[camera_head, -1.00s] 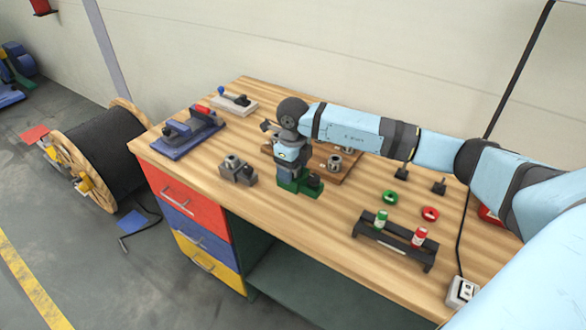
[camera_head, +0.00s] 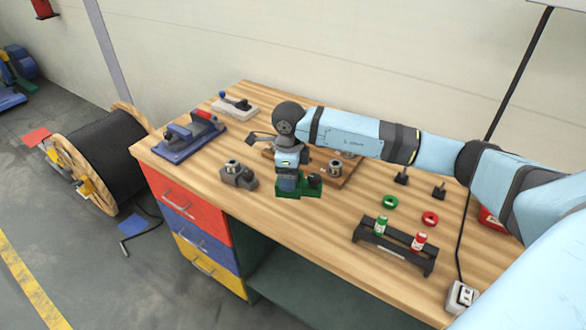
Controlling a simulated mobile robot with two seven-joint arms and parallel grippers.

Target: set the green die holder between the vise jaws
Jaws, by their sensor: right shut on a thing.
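The green die holder (camera_head: 309,190) is at the middle of the workbench, with a dark round part on its right side. My right gripper (camera_head: 288,183) comes down from above and is shut on it; the fingertips are small and partly hidden. I cannot tell whether the holder touches the bench top or hangs just above it. The blue vise (camera_head: 184,152) stands at the bench's left end, with a red part on top, left of and apart from the holder. The gap between its jaws is hard to make out. My left gripper is not in view.
A grey holder (camera_head: 239,177) stands between the vise and my right gripper. A wooden board (camera_head: 345,178) with metal parts lies behind the gripper. A black rack (camera_head: 380,241) with green and red containers is at right. A grey-based tool (camera_head: 236,108) lies behind the vise.

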